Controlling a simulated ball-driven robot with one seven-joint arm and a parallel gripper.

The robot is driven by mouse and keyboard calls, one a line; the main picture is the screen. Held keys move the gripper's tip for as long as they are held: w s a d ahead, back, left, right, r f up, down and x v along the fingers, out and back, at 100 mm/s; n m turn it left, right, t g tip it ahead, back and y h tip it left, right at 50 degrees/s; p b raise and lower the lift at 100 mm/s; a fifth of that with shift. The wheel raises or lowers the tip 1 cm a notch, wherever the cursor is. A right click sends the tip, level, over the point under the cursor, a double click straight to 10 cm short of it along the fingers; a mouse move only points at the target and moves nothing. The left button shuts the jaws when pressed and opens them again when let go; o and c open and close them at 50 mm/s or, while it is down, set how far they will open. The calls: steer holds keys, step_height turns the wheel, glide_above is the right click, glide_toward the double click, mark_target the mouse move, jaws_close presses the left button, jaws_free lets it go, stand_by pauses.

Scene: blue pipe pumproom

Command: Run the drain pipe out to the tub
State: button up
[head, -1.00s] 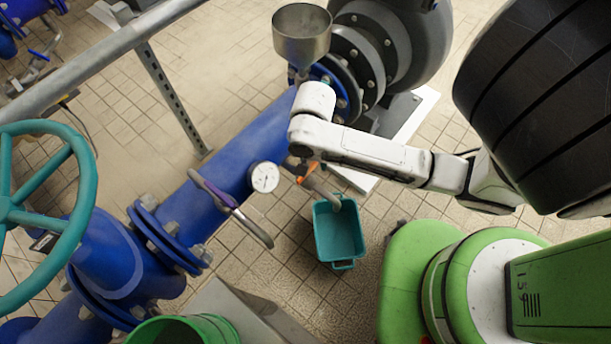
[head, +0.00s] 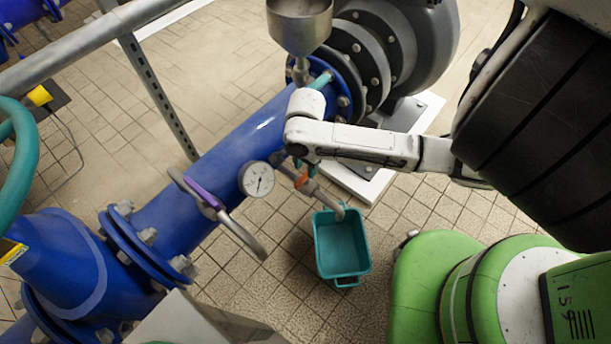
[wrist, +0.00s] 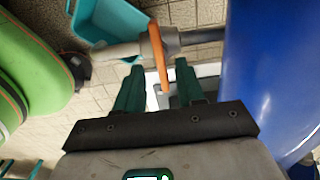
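The grey drain pipe (head: 322,194) branches off low on the blue main pipe. Its bent outer end hangs at the far rim of the teal tub (head: 343,279); I cannot tell how far above it. An orange lever (head: 302,179) sits on the drain pipe near the main pipe. In the wrist view the orange lever (wrist: 160,62) stands between the green fingertips of my gripper (wrist: 160,72), which are apart with gaps on both sides. The drain pipe (wrist: 118,51) runs left there, towards the tub (wrist: 112,18). My gripper is mostly hidden by my wrist in the head view.
The blue main pipe (head: 225,150) carries a pressure gauge (head: 257,179) and a purple-gripped lever (head: 203,193) close by. A metal funnel (head: 300,25) stands above. A grey railing (head: 90,43) crosses upper left. Tiled floor is free around the tub.

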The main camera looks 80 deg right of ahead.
mark_target(306, 174)
steer(key=shift+f+b, duration=0.7)
steer(key=shift+f, duration=1.25)
steer(key=shift+c, duration=0.2)
jaws_close()
